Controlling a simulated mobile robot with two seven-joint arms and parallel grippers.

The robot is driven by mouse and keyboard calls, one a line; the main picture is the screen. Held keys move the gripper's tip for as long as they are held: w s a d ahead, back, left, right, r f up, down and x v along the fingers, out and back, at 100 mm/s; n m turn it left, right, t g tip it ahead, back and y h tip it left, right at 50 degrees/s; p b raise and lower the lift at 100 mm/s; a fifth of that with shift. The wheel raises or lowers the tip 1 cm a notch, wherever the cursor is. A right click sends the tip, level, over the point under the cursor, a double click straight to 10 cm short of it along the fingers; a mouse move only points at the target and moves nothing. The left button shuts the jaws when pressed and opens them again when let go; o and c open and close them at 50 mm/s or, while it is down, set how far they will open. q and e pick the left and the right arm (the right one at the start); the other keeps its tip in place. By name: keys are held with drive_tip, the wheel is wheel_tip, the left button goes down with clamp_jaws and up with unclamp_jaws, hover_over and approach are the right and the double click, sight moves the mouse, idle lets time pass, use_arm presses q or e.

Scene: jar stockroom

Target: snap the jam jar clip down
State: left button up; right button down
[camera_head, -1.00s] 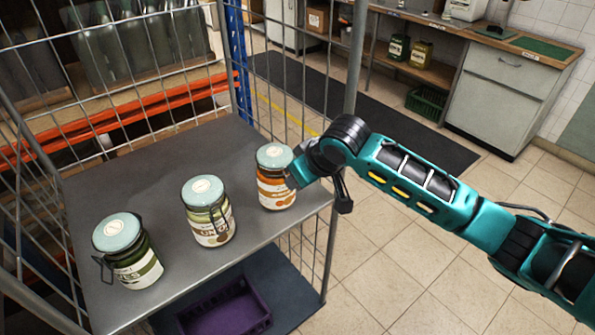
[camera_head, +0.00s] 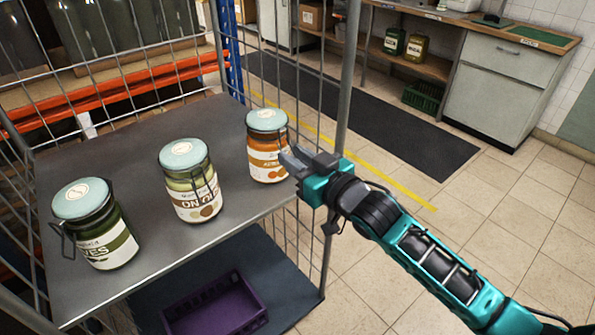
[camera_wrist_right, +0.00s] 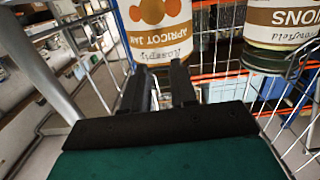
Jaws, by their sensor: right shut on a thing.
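The apricot jam jar (camera_head: 265,158), with orange contents and a pale teal lid, stands upright at the right of the shelf. It shows upside down in the wrist view (camera_wrist_right: 158,38), reading "APRICOT JAM". My right gripper (camera_head: 288,160) is at the jar's right front side, below the lid. Its dark fingers (camera_wrist_right: 163,80) are close together in front of the label, shut on the clip, which is mostly hidden by them. I cannot tell the clip's angle. The lid looks seated flat. My left gripper is not in view.
An onion jar (camera_head: 190,183) and an olive jar (camera_head: 95,225) with wire clips stand on the grey shelf (camera_head: 125,150). A wire cage post (camera_head: 345,90) rises behind my right gripper. A purple crate (camera_head: 215,308) is below.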

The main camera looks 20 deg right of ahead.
drive_tip(key=shift+w+f+t+b, duration=0.1)
drive_tip(key=shift+f+t+b, duration=0.55)
drive_tip(key=shift+b, duration=0.25)
drive_tip(key=shift+w+a+t+y+b, duration=0.15)
drive_tip(key=shift+t+y+b, duration=0.35)
drive_tip(key=shift+b, duration=0.45)
drive_tip(key=c, duration=1.1)
unclamp_jaws()
drive_tip(key=shift+o, duration=0.2)
drive_tip(key=p+v, duration=0.1)
drive_tip(key=v, duration=1.1)
drive_tip(key=shift+s, duration=0.35)
drive_tip(key=shift+f, duration=0.15)
